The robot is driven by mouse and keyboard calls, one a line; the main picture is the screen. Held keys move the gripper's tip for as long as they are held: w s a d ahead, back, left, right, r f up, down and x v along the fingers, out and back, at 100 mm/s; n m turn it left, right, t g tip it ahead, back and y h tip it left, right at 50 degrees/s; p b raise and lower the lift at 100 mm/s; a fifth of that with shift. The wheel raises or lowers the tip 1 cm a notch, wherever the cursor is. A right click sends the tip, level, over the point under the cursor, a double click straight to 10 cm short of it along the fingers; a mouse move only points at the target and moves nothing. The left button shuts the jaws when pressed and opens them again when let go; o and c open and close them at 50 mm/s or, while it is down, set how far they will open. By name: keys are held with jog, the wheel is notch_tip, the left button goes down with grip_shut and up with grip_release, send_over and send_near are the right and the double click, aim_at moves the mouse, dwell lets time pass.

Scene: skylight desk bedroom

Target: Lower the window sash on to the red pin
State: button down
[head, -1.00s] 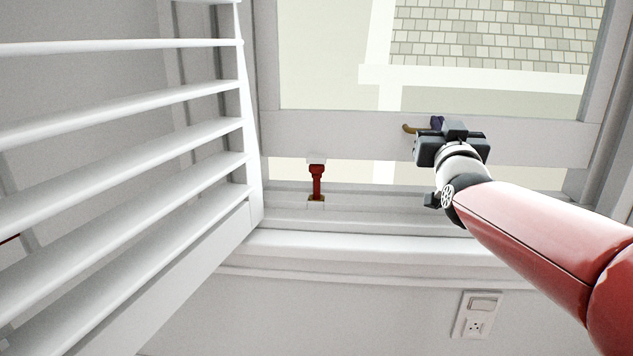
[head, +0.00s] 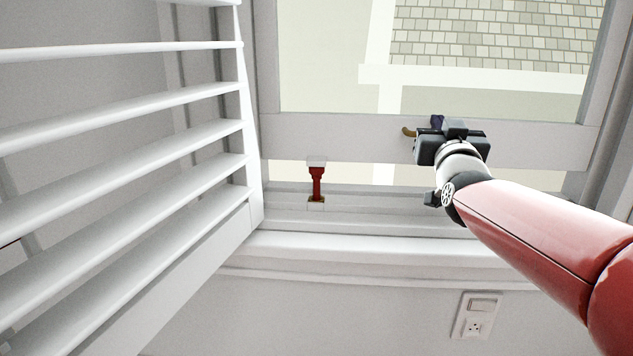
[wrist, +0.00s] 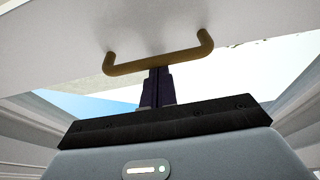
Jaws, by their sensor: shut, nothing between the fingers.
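The window sash (head: 345,137) is a white-framed pane; its bottom rail hangs above the sill with a narrow gap. The red pin (head: 318,182) stands upright on a small brass base on the sill. A white tab (head: 316,162) at the rail's lower edge sits right at the pin's top; I cannot tell whether they touch. A brass handle (head: 408,132) is on the rail, and it spans the wrist view (wrist: 160,63). My gripper (head: 437,122) is shut and empty at the handle, its dark fingers (wrist: 155,88) meeting the bar's middle in the wrist view. Contact is unclear.
A white louvred shutter (head: 120,140) stands open at the left of the window. The white sill (head: 350,245) runs below the sash. A wall socket and switch (head: 477,315) are at the lower right. Roof tiles show through the glass.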

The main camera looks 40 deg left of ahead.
jog(key=shift+r, duration=0.15)
jog(key=s+d, duration=0.4)
jog(key=s, duration=0.3)
jog(key=shift+s+d, duration=0.35)
jog(key=shift+s, duration=0.05)
dwell(0.6)
jog(key=s+d+f+m+g+h, duration=0.2)
jog(key=s+d+f+g+h, duration=0.3)
jog(key=d+f, duration=0.65)
jog(key=s+d+f+m+g+h, duration=0.2)
jog(key=s+d+f+g+h, duration=0.15)
jog(key=s+d+f, duration=0.8)
jog(key=s+d+f+m+g+h, duration=0.2)
jog(key=s+d+f+g, duration=0.25)
jog(key=s+d, duration=0.35)
notch_tip(320, 180, up, 12)
jog(key=p, duration=1.3)
jog(key=shift+w+d+r+t, duration=0.2)
jog(key=shift+w+d+t, duration=0.05)
jog(key=shift+w+t, duration=0.15)
